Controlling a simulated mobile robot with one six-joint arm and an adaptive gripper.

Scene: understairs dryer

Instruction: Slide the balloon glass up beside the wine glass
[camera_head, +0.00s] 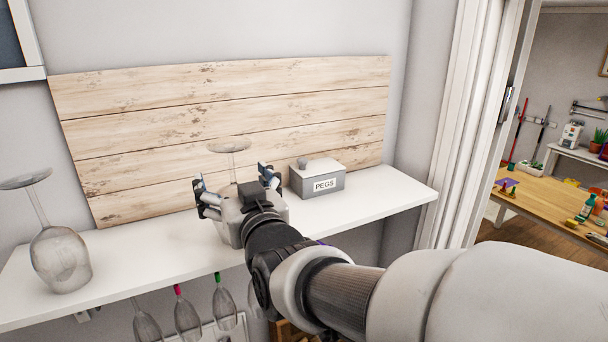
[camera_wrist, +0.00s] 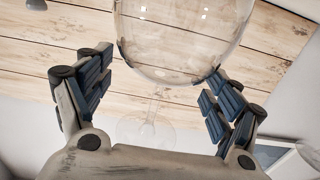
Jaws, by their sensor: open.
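The glass I take for the balloon glass stands upside down on the shelf, foot up. In the head view its foot (camera_head: 229,146) and thin stem show behind my gripper (camera_head: 233,180), which hides its bowl. The wrist view, which looks inverted, shows its round clear bowl (camera_wrist: 180,35) just beyond my gripper (camera_wrist: 157,72). The fingers are spread apart; I cannot tell if one touches the bowl. The other glass, which I take for the wine glass (camera_head: 61,260), stands upside down at the shelf's left end, well apart from my gripper.
The white shelf (camera_head: 140,262) is clear between the two glasses. A grey PEGS box (camera_head: 318,180) stands just right of my gripper. Wooden boards (camera_head: 130,130) back the shelf. Several glasses (camera_head: 187,318) hang beneath it. A white-framed panel (camera_head: 18,40) is at upper left.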

